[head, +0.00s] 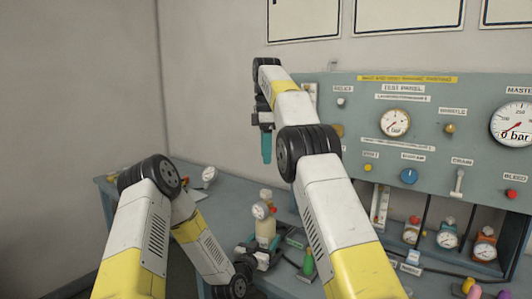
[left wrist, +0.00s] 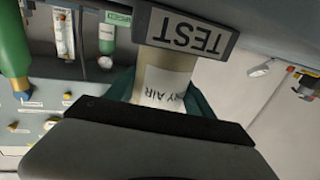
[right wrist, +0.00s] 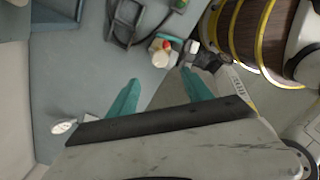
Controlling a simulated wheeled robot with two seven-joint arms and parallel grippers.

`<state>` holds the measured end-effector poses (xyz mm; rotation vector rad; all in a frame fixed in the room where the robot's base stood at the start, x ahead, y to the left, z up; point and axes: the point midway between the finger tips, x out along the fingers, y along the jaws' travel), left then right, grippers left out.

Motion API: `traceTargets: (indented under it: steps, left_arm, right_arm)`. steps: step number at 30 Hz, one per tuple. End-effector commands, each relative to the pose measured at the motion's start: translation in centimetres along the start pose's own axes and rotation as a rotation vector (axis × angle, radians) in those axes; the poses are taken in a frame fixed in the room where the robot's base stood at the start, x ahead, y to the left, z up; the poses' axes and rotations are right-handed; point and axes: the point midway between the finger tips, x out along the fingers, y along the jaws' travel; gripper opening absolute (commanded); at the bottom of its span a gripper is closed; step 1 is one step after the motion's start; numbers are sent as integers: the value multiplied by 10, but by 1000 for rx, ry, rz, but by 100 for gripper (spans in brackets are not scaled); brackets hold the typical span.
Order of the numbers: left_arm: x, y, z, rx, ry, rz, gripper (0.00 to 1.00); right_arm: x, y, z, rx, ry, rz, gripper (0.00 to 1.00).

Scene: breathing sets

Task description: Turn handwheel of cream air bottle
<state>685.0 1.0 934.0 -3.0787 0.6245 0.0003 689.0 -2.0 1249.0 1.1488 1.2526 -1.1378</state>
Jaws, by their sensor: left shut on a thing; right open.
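The cream air bottle (head: 266,230) stands upright on the bench in the head view, with a round gauge (head: 260,211), a small red part and a pale handwheel (head: 266,194) at its top. My left gripper (head: 262,252) is shut on the bottle's body low down; its teal fingers flank the cream body (left wrist: 160,80) in the left wrist view. My right gripper (head: 266,148) is open and empty, high above and behind the bottle, pointing down. In the right wrist view the bottle's top (right wrist: 160,50) lies beyond the open fingertips (right wrist: 160,88), well apart from them.
A TEST block (left wrist: 186,33) sits by the bottle's end in the left wrist view. The grey-green test panel (head: 445,150) rises behind, with several gauged bottles at right. Bare bench (head: 225,195) lies left.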

Motion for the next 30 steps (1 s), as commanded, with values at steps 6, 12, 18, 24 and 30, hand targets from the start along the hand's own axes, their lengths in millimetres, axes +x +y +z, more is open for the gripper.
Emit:
traceTargets:
  steps: [6, 12, 18, 24, 30]
  left_arm:
    - [0, 0, -2, 0, 4, 1, 0]
    - [0, 0, -2, 0, 4, 1, 0]
    - [1, 0, -2, 0, 5, 1, 0]
    - [1, 0, -2, 0, 5, 1, 0]
    - [1, 0, -2, 0, 5, 1, 0]
  right_arm:
    - [0, 0, 0, 12, 1, 0, 59]
    - [9, 5, 6, 28, 10, -7, 59]
    - [85, 38, 46, 170, 107, -47, 59]
    - [201, 63, 91, 416, 290, -90, 59]
    - [285, 64, 110, 666, 495, -113, 59]
